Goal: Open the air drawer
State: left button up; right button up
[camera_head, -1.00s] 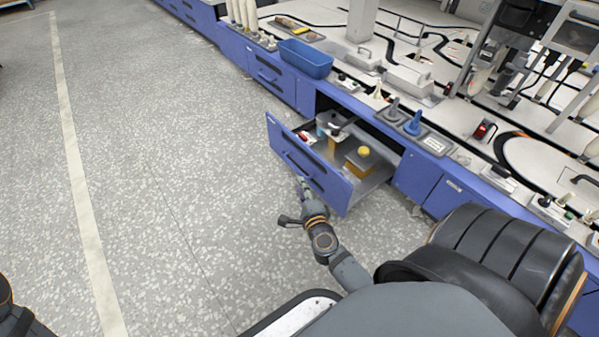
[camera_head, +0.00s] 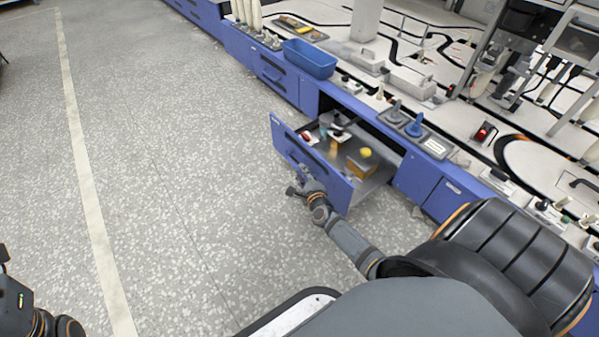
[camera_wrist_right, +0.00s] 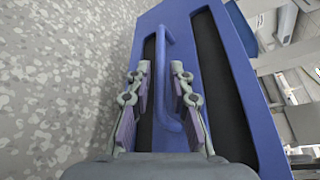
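The blue-fronted drawer (camera_head: 283,141) stands pulled out from the bench in the head view, with its inside showing. Its front also fills much of the right wrist view (camera_wrist_right: 222,30), with a blue bar handle (camera_wrist_right: 162,70) between dark recessed strips. My right gripper (camera_head: 303,180) is at the outer face of the drawer front. In the wrist view its two fingers (camera_wrist_right: 160,78) are apart, one on each side of the handle. I see no clear grip on the bar. Only part of my left arm shows at the lower left; its fingers are not visible.
The drawer holds a yellow-topped container (camera_head: 363,160) and other small items. A blue bin (camera_head: 309,59) and a blue funnel-like piece (camera_head: 414,127) stand on the bench. The speckled floor (camera_head: 180,150) left of the drawer is clear.

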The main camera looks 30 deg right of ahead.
jog(key=shift+b+x, duration=0.3)
jog(key=shift+x, duration=1)
jog(key=shift+c, duration=0.2)
grip_shut()
